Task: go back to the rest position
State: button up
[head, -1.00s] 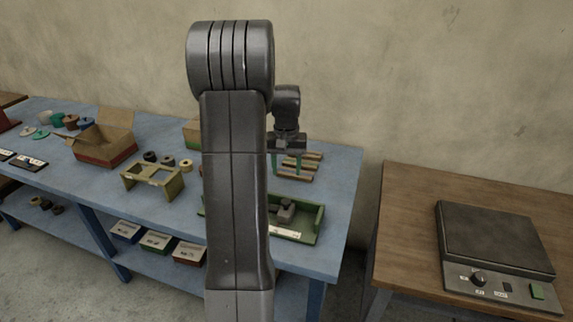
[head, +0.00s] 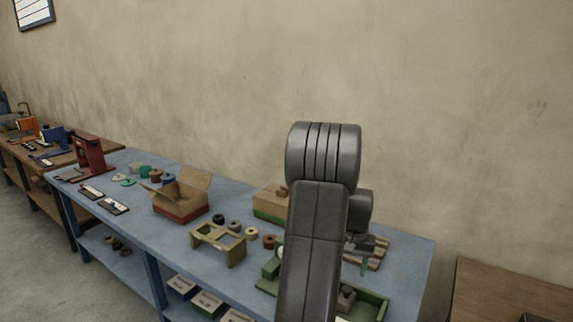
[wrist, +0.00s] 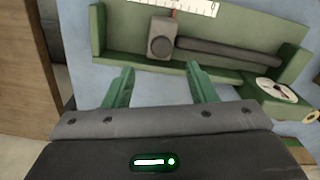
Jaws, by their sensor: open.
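My gripper (wrist: 160,86) is open in the wrist view, its two green fingers apart with nothing between them. In the head view my gripper (head: 363,258) hangs at the right part of the blue bench (head: 140,225), partly hidden behind my own arm. My arm hides part of this green tray (head: 378,303) in the head view.
An open cardboard box (head: 180,207), an olive stand (head: 217,244) and several small rolls stand on the bench. A wooden table (head: 510,295) is at the right, with a gap between it and the bench. The wall is behind.

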aim_at(348, 289)
notch_tip(348, 289, down, 8)
jog(key=shift+r+p, duration=0.2)
jog(key=shift+p, duration=0.3)
jog(key=shift+w+a, duration=0.15)
jog(key=shift+a, duration=0.05)
